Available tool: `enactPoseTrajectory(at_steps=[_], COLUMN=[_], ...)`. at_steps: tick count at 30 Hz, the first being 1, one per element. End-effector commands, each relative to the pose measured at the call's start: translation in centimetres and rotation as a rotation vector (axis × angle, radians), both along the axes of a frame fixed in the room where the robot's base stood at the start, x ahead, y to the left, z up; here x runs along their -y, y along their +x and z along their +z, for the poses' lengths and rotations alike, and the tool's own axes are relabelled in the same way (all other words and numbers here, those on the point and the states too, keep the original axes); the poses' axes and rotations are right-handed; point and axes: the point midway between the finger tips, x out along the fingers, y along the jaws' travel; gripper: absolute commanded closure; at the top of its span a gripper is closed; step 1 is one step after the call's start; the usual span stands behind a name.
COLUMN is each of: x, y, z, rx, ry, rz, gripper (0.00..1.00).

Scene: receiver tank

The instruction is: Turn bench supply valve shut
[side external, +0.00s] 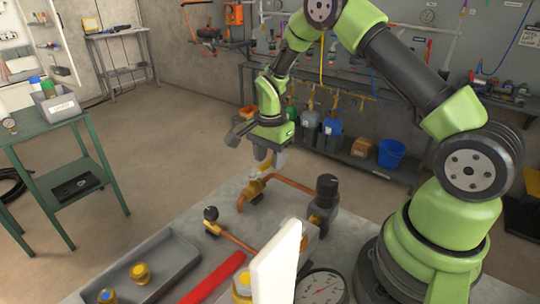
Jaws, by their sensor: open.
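My gripper (269,158) points down over the bench, with its two fingers apart. Just below it is a brass valve (255,190) with a pale yellow handle (264,171), joined to copper pipe. The handle's top is at or between the fingertips; I cannot tell whether they touch it. The task's bench supply valve appears to be this one, but no label is legible. A second brass fitting with a black knob (210,213) sits nearer on the bench, left of a copper pipe. A black-topped regulator (327,188) stands to the right.
The grey bench (165,227) holds a grey tray (180,262) with brass fittings, a red bar (216,278), a white panel (275,265) and a round gauge (320,287). A green table (40,128) stands left. Open floor lies behind the bench.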

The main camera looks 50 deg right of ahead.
Motion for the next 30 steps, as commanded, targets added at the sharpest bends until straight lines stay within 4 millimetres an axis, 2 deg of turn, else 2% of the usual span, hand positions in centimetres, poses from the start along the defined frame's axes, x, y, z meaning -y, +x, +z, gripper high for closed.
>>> enactPoseTrajectory(at_steps=[3, 4, 9, 20, 30], x=[0.0, 0.0, 0.0, 0.0, -0.1], y=[0.0, 0.0, 0.0, 0.2, 1.4], z=[0.0, 0.0, 0.1, 0.1, 0.0], rx=[0.0, 0.0, 0.0, 0.002, 0.0], ry=[0.0, 0.0, 0.0, -0.001, -0.002], rz=[0.0, 0.0, 0.0, 0.023, 0.217], gripper=[0.56, 0.61, 1.0, 1.0, 1.0])
